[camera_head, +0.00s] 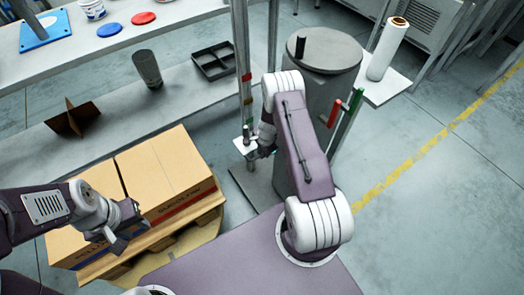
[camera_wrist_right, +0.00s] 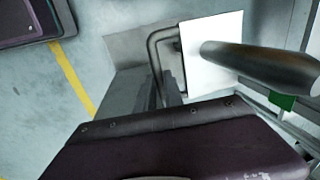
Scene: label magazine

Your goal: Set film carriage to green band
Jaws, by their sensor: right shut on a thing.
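The film carriage, a small white plate (camera_head: 241,147) with an upright dark spindle, sits low on the vertical mast (camera_head: 241,50). The wrist view shows the plate (camera_wrist_right: 225,30), the spindle (camera_wrist_right: 260,64) and a bent tube handle (camera_wrist_right: 153,65). A red band (camera_head: 247,77) is higher on the mast. A green band (camera_wrist_right: 282,102) shows beside the spindle in the wrist view; its exact height against the carriage is unclear. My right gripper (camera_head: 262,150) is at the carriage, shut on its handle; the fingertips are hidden. My left gripper (camera_head: 128,225) is over the cartons, its jaws unclear.
Cartons (camera_head: 165,172) stand on a wooden pallet (camera_head: 190,240) at the left. A grey drum (camera_head: 325,55) stands beside the mast. A film roll (camera_head: 388,50) stands on a white plate behind. A shelf holds a dark tray (camera_head: 213,61). Open floor lies right.

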